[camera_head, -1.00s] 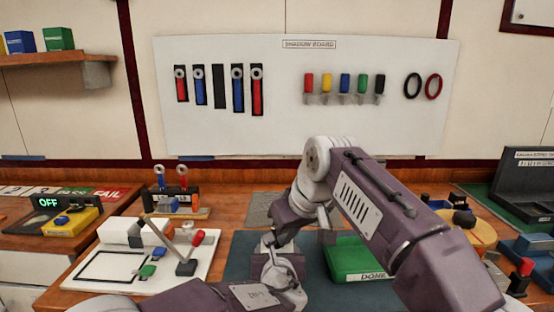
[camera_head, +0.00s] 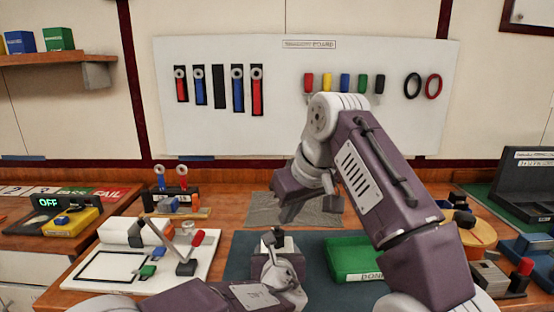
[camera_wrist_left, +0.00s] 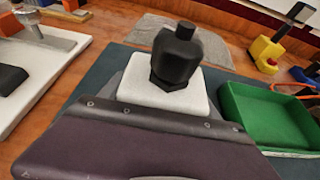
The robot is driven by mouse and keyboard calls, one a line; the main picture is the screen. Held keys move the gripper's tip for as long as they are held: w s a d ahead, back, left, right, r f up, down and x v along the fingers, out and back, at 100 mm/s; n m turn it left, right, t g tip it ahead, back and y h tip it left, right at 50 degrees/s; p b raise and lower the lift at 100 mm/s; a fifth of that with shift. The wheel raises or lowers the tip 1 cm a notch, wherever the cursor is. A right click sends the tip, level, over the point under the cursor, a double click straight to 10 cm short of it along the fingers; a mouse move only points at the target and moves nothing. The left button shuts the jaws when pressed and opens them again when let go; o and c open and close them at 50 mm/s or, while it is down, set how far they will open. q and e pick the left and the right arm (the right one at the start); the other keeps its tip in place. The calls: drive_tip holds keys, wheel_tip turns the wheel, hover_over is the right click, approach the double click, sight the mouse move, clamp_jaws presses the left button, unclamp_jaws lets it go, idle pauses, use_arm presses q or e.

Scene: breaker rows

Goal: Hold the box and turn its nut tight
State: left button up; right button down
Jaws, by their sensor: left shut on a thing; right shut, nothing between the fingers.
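The box (camera_wrist_left: 135,84) is pale grey-white and shows in the left wrist view just beyond my left gripper's purple body. A black nut (camera_wrist_left: 177,66) stands upright on it, with a narrower black stub on top. In the head view the nut (camera_head: 279,239) shows small and dark above my left gripper (camera_head: 277,262). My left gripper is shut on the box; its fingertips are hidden. My right gripper (camera_head: 286,212) is shut and empty, above the nut and apart from it.
A green tray (camera_head: 350,262) marked DONE stands right of the box on the dark mat (camera_head: 240,262). A white board (camera_head: 112,235) with small parts lies to the left. A grey mat (camera_head: 325,213) lies behind.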

idle(0.3)
use_arm(q)
drive_tip(key=o, duration=2.1)
